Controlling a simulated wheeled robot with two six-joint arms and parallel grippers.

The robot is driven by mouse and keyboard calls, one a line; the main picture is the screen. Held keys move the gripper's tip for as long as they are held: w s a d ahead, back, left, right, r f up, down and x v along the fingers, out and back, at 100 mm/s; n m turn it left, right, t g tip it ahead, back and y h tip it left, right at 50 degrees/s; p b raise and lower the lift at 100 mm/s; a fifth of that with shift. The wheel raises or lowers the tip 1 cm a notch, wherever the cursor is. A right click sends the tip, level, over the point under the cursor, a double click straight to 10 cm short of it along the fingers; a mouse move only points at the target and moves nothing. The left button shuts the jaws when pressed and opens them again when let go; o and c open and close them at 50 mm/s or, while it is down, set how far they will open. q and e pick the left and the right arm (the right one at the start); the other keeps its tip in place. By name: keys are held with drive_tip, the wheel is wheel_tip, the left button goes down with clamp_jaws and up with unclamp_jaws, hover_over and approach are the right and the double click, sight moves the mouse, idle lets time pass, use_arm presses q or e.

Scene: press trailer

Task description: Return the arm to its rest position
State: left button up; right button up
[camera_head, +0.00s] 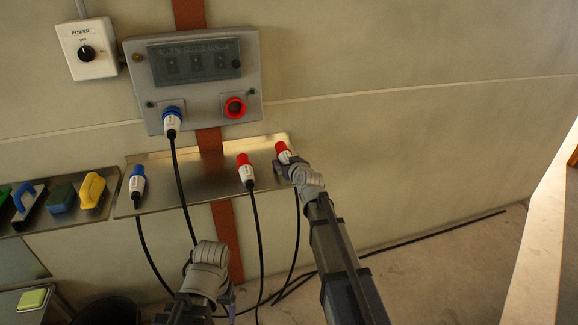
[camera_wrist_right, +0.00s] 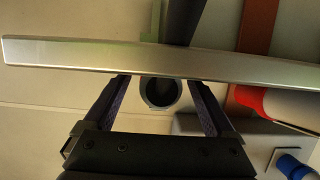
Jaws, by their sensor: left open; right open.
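My right gripper (camera_head: 287,168) is at the right end of the metal shelf (camera_head: 210,165), at the lower end of a red-and-white plug (camera_head: 283,152). In the right wrist view its fingers (camera_wrist_right: 157,100) are apart, with the shelf edge (camera_wrist_right: 160,58) across them and a dark round end (camera_wrist_right: 163,93) between them. I cannot tell whether they touch the plug. My left gripper (camera_head: 208,285) is low in front, below the shelf, away from the plugs. A second red plug (camera_head: 245,170) and a blue plug (camera_head: 137,185) rest on the shelf.
The wall panel (camera_head: 150,100) has a blue-and-white plug (camera_head: 172,122) in its left socket; its red socket (camera_head: 235,107) is empty. A power switch box (camera_head: 88,50) is at upper left. Black cables hang to the floor.

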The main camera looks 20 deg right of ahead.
clamp_jaws()
idle(0.8)
drive_tip(key=shift+s+r, duration=0.15)
drive_tip(key=shift+r+p+v, duration=0.25)
drive_tip(key=shift+p+v, duration=0.55)
drive_tip(key=shift+v, duration=0.55)
drive_tip(key=shift+r+p+v, duration=0.25)
drive_tip(key=shift+p+v, duration=0.5)
drive_tip(key=shift+v, duration=0.65)
